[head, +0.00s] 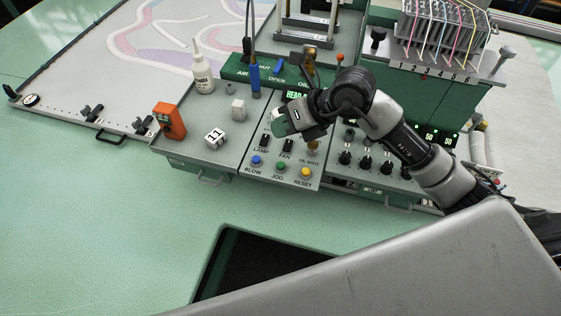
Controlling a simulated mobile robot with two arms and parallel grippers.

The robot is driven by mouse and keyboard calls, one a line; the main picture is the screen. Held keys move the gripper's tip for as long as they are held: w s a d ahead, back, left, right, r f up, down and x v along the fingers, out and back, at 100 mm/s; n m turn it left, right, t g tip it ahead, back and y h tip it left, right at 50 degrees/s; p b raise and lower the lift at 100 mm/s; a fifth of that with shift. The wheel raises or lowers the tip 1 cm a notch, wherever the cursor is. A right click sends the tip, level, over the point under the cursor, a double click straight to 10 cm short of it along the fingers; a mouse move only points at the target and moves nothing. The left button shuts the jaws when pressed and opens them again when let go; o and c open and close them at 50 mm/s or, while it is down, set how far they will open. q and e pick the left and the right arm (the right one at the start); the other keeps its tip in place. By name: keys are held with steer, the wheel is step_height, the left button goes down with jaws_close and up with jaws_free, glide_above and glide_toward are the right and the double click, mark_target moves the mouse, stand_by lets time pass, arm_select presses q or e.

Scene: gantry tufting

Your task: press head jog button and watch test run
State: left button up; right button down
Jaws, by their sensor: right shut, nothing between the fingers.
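The control panel (256,178) slopes toward me near the middle of the head view. Along its lower edge are a blue BLOW button (256,160), a green JOG button (280,166) and a yellow RESET button (306,171). LAMP and FAN switches sit above them. My right gripper (279,124) is shut and empty over the upper part of the panel, above and apart from the JOG button. It partly covers the green-lit display (298,95), whose text begins "HEAD". My left gripper is not in view.
A grey tray left of the panel holds a white bottle (202,72), an orange device (170,120), a white block (239,109) and a small white counter (215,137). Black knobs (366,164) lie right of the panel under my right arm. Colored threads (440,30) rise at the back right.

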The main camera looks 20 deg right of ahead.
mark_target(282, 163)
steer(key=shift+f+b, duration=3.2)
steer(key=shift+f, duration=1.3)
steer(key=shift+f+b, duration=0.35)
steer(key=shift+b, duration=0.05)
steer(key=shift+f+b, duration=0.45)
steer(key=shift+f, duration=0.1)
steer(key=shift+r, duration=0.15)
steer(key=shift+r+p, duration=0.7)
steer(key=shift+r, duration=0.1)
steer(key=shift+r+p, duration=1.8)
steer(key=shift+r, duration=0.75)
